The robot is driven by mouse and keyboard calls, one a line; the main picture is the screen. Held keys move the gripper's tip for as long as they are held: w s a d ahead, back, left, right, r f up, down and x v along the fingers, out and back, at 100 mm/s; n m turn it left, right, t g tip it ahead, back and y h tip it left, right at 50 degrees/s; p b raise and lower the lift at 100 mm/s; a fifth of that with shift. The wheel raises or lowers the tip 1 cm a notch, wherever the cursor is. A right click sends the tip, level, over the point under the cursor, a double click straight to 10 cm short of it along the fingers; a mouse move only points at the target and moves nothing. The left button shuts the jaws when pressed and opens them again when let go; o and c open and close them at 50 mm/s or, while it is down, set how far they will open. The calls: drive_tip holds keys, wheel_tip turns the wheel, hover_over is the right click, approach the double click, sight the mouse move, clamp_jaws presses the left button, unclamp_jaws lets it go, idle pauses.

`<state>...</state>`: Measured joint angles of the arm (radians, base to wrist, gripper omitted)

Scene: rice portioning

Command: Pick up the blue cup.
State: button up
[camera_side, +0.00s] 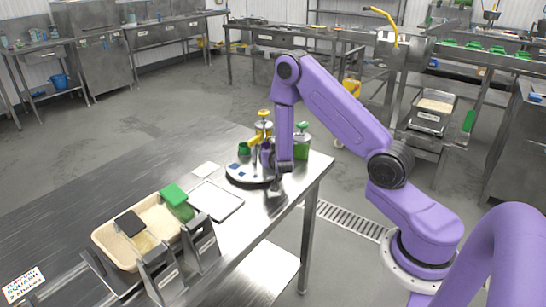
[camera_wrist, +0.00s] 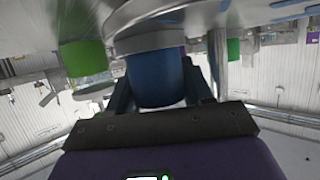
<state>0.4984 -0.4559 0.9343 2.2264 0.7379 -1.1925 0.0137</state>
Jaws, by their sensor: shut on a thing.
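The blue cup (camera_wrist: 157,80) fills the middle of the wrist view, between the two dark fingers of my gripper (camera_wrist: 160,95). My gripper is shut on it, with one finger on each side.
The round stand (camera_side: 238,176) carries a green cup (camera_side: 243,149) and yellow-topped dispensers (camera_side: 263,125). A green-lidded container (camera_side: 302,146) stands just right. A white tray (camera_side: 216,200) and a beige tub (camera_side: 106,238) lie nearer the front. The table's left side is bare.

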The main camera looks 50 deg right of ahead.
drive_tip(key=shift+s+a+r, duration=2.5)
drive_tip(key=shift+s+r, duration=3.4)
drive_tip(key=shift+s, duration=0.45)
drive_tip(key=w+a+r+n+t+y, duration=0.2)
drive_tip(key=a+r+n+y, duration=0.1)
drive_tip(key=a, duration=0.4)
drive_tip(key=w+a+r+n+t+y, duration=0.1)
drive_tip(key=w+a+r+n+y, duration=0.15)
drive_tip(key=a, duration=0.55)
drive_tip(key=s+d+f+m+g+h, duration=0.1)
drive_tip(key=s+d+f+m+h, duration=0.1)
drive_tip(key=d, duration=0.5)
drive_tip(key=s+d+f+m+g+h, duration=0.2)
drive_tip(key=s+d+f+m+h, duration=0.1)
drive_tip(key=d, duration=0.5)
drive_tip(key=shift+f, duration=0.2)
drive_tip(key=shift+w+m+h, duration=0.15)
drive_tip(key=shift+m+h, duration=0.1)
